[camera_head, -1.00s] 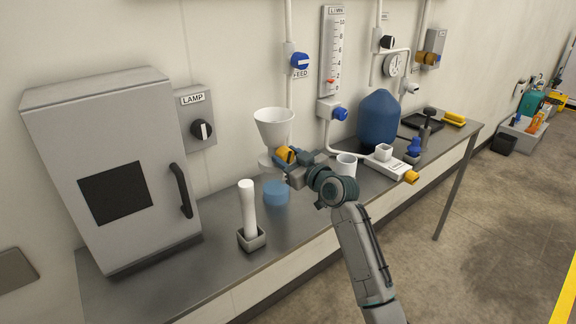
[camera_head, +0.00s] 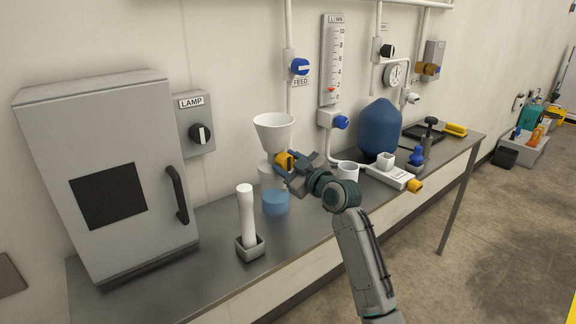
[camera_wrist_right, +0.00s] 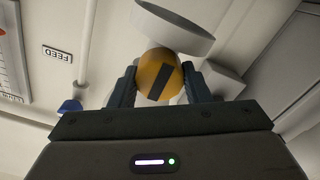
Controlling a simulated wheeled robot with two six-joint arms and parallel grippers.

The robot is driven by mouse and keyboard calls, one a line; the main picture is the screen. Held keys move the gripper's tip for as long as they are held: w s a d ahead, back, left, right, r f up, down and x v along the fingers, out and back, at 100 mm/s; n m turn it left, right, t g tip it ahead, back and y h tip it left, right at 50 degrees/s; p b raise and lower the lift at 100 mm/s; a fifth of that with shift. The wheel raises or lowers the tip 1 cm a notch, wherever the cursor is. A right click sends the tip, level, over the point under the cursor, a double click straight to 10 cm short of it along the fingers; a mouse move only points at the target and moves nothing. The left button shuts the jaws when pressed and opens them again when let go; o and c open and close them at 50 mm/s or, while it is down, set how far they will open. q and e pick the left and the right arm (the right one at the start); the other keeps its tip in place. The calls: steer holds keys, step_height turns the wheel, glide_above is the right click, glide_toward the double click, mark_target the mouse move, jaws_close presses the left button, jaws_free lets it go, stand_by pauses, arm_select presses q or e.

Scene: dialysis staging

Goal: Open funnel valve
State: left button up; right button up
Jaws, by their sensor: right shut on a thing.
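A white funnel (camera_head: 274,131) stands above a clear vessel with blue liquid (camera_head: 275,201) on the bench. The funnel valve's round orange knob (camera_head: 283,161) is just below the funnel. My right gripper (camera_head: 290,162) is at the knob. In the right wrist view the knob (camera_wrist_right: 159,75) has a dark slanted bar across its face. It sits between the two fingers of my right gripper (camera_wrist_right: 160,84), which are shut on it. The funnel's pale rim (camera_wrist_right: 175,25) shows above the knob. My left gripper is not in view.
A grey cabinet (camera_head: 105,150) stands at the left. A white cup (camera_head: 347,170), a scale (camera_head: 393,173) and a blue tank (camera_head: 373,128) are to the right. A LAMP switch (camera_head: 199,133) is on the wall.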

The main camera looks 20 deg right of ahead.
steer(key=o, duration=1)
steer(key=shift+s+d+f, duration=0.1)
steer(key=shift+s+d, duration=0.1)
steer(key=shift+s, duration=0.35)
arm_select(q)
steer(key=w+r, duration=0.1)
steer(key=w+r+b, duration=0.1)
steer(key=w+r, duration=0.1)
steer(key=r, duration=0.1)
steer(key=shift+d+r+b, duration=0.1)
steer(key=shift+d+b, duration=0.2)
steer(key=shift+b, duration=0.05)
arm_select(e)
steer(key=v, duration=0.9)
steer(key=shift+s, duration=0.3)
steer(key=shift+d, duration=0.1)
